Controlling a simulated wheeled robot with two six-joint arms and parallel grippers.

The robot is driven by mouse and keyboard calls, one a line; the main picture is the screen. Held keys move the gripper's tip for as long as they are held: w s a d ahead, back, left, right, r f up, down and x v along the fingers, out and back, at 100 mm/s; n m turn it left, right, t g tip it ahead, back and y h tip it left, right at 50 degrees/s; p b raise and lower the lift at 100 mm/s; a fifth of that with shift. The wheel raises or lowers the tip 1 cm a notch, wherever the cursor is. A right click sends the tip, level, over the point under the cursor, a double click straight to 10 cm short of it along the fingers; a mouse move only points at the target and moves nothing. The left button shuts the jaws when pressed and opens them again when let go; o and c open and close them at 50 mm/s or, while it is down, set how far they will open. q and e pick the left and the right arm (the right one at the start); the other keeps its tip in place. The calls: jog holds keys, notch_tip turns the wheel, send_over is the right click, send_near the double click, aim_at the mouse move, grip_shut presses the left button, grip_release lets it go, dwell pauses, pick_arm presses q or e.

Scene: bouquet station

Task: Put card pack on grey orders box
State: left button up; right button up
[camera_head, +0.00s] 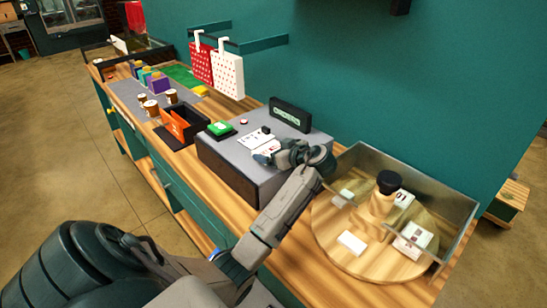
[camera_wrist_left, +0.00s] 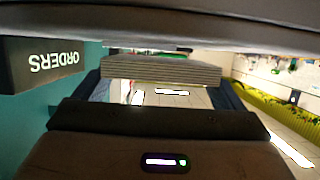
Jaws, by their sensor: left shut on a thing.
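The grey orders box (camera_head: 222,152) stands on the wooden counter, with a black sign (camera_head: 290,115) at its back. The sign also shows upside down in the left wrist view (camera_wrist_left: 54,63), where it reads ORDERS. My left gripper (camera_head: 264,154) is low over the top of the box. In the left wrist view it is shut on the card pack (camera_wrist_left: 160,70), a pale layered stack held between the two dark fingers. In the head view the gripper largely hides the pack. I cannot tell whether the pack touches the box. My right gripper is not in view.
White printed cards (camera_head: 254,137), a green-topped item (camera_head: 220,128) and a red button (camera_head: 244,121) are on the box. Cups and an orange-and-black bin (camera_head: 182,125) stand left.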

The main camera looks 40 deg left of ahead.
pick_arm(q)
jog(key=shift+f, duration=0.85)
jog(key=o, duration=0.7)
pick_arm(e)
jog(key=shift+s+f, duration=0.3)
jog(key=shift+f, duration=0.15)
pick_arm(q)
jog(key=shift+r, duration=0.2)
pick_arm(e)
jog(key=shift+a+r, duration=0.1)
